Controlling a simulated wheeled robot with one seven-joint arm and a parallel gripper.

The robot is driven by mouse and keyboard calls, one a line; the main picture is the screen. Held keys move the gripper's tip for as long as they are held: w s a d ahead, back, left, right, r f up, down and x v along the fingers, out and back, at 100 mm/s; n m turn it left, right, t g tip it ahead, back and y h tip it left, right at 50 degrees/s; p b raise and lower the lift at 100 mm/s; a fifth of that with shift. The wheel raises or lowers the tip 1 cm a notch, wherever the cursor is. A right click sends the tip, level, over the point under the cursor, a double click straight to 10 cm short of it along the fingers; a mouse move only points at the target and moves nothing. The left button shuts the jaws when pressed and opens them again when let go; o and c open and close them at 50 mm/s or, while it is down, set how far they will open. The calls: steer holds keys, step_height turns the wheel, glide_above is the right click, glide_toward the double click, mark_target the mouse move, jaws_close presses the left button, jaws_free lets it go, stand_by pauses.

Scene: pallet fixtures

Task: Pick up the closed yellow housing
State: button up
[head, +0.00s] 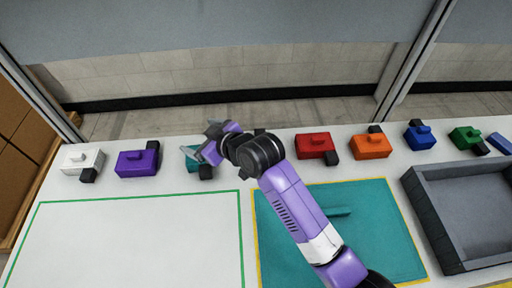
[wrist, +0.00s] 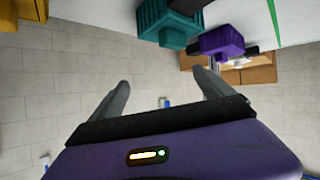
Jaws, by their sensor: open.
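A yellow thing (wrist: 30,10), likely the yellow housing, is cut off by the top left edge of the wrist view. Only its lower part shows, so I cannot tell whether it is closed. I do not make it out in the head view, where my arm covers part of the row between the teal and red housings. My gripper (head: 200,140) is above the table's back edge by the teal housing (head: 194,165). In the wrist view its fingers (wrist: 160,78) are apart with nothing between them. The teal (wrist: 165,22) and purple (wrist: 222,42) housings show beyond them.
White (head: 82,158), purple (head: 137,163), red (head: 314,145), orange (head: 370,146), blue (head: 420,137) and green (head: 466,138) housings line the back. A green-outlined area (head: 125,240) is empty. A teal mat (head: 380,240) and grey tray (head: 440,220) are to the right.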

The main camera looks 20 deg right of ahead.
steer(key=w+d+r+n+g, duration=0.1)
steer(key=w+d+r+n, duration=0.15)
steer(key=w, duration=0.25)
steer(key=s+d+f+n+g+h, duration=0.1)
steer(key=s+d+g, duration=0.1)
steer(key=d+g, duration=0.1)
steer(key=s+d+f+n+g+h, duration=0.1)
steer(key=s+d+n+g+h, duration=0.1)
steer(key=s+d+g, duration=0.1)
steer(key=s+d+f+n+g+h, duration=0.1)
steer(key=s+d+n+g+h, duration=0.1)
steer(key=d+g, duration=0.2)
steer(key=shift+s+d+f, duration=0.15)
steer(key=shift+s+d, duration=0.25)
steer(key=shift+d, duration=0.1)
steer(key=shift+s+d+f, duration=0.1)
steer(key=shift+f, duration=0.15)
steer(key=shift+s+a+f+p, duration=0.1)
steer(key=shift+f+p, duration=0.25)
steer(key=shift+f, duration=1.45)
steer(key=shift+a+f+p, duration=0.1)
steer(key=shift+f+p, duration=0.25)
steer(key=shift+f, duration=1.4)
steer(key=c, duration=1.6)
steer(key=shift+c, duration=0.2)
steer(key=shift+r, duration=0.15)
